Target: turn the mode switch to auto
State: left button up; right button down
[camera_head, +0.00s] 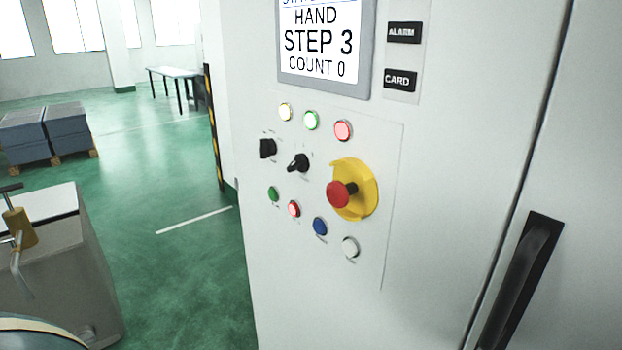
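Two black rotary switches sit on the grey control panel of a white cabinet. The left switch (267,148) has a blocky knob. The right switch (299,163) has a pointed knob turned at a slant. Their labels are too small to read, so I cannot tell which is the mode switch. The screen (318,40) above reads HAND, STEP 3, COUNT 0. Neither of my grippers is in view.
A red emergency stop (340,194) on a yellow base juts out right of the switches. Lamps and several coloured buttons surround them. A black door handle (522,280) is at right. A grey block with a tap-like fitting (18,228) stands at left. Green floor between is clear.

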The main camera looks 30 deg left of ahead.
aim_at(268, 146)
jog(key=k+j, duration=0.15)
jog(key=j, duration=0.25)
jog(key=k+j, duration=0.15)
jog(key=j, duration=0.25)
jog(key=k+j, duration=0.1)
jog(key=j, duration=0.3)
jog(key=k+j+z, duration=0.1)
jog(key=j, duration=0.3)
jog(key=i+l, duration=0.25)
jog(key=i, duration=0.15)
